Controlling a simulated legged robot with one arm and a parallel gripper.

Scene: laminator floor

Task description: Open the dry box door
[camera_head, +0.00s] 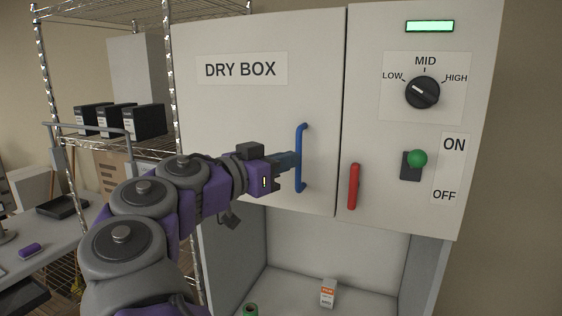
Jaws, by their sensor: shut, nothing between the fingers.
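The dry box door (230,125) is a white panel labelled "DRY BOX" and looks closed, flush beside the control panel. A vertical blue handle (301,145) stands near its right edge. My gripper (292,161) reaches in from the left, with its fingertips at or just left of the middle of the blue handle. It is shut and empty; I cannot tell whether it touches the handle. The control panel (375,215) on the right carries a red handle (353,186), a dial (422,92) and a green-knobbed switch (417,159).
Below the door is an open bay with a small white-and-orange box (328,292) and a green item (250,310) on its floor. A wire rack (70,140) with black boxes (143,121) stands at left. A desk (60,245) is at lower left.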

